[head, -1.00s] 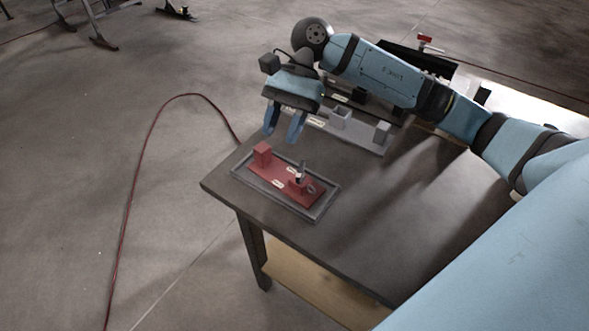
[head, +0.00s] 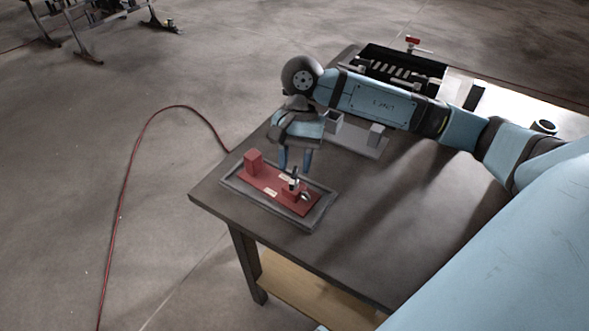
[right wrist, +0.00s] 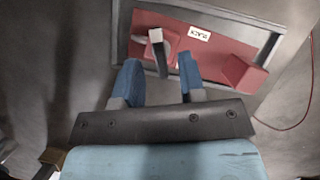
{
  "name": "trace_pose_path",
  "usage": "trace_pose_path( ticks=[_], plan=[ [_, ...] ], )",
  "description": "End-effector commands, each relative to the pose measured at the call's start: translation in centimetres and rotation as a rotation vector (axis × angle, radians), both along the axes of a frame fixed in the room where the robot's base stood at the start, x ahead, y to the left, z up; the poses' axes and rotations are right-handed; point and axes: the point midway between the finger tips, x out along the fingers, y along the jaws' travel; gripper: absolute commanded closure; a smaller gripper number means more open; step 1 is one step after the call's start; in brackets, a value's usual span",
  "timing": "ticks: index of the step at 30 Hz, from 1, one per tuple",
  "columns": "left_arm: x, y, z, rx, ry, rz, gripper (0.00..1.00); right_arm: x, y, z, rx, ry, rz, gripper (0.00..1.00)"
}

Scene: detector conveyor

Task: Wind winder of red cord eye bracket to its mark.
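The red cord eye bracket (head: 262,180) lies on a grey-rimmed tray (head: 315,222) near the table's corner. A taller red block stands at its left end and a small red block at its right end. The winder (head: 294,182), a small upright post with a light top, is at the right end, beside a metal curved piece. In the right wrist view the winder (right wrist: 156,38) shows between the fingertips in the picture. My right gripper (head: 295,168) is open, pointing down just above and behind the winder; contact cannot be told. My left gripper is not in view.
A grey bracket (head: 357,142) with grey blocks stands behind, partly hidden by my right arm. A black bin (head: 375,56) with several pieces is at the back. The bracket carries white labels; one reads "BLACK" (right wrist: 200,33). The table (head: 330,257) is clear in front.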

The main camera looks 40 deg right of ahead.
Motion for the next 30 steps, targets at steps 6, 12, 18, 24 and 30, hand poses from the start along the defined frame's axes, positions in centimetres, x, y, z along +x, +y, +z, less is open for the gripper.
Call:
trace_pose_path(
  ticks=[6, 12, 18, 24, 30],
  plan=[
    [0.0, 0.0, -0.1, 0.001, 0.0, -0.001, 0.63, -0.5, 0.6, -1.9, 0.0, 0.0, 0.0, 0.63],
    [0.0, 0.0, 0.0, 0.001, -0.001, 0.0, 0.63, -0.6, 0.6, -2.1, 0.001, -0.001, 0.0, 0.63],
    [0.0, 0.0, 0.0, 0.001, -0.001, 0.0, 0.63, -0.6, 0.6, -2.1, 0.001, -0.001, 0.0, 0.81],
    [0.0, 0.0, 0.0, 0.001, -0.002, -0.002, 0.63, -0.6, 0.6, -2.1, 0.0, 0.001, -0.001, 1.0],
    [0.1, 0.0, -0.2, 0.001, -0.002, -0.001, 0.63, -0.6, 0.6, -2.2, 0.0, 0.0, -0.016, 1.0]
  ],
)
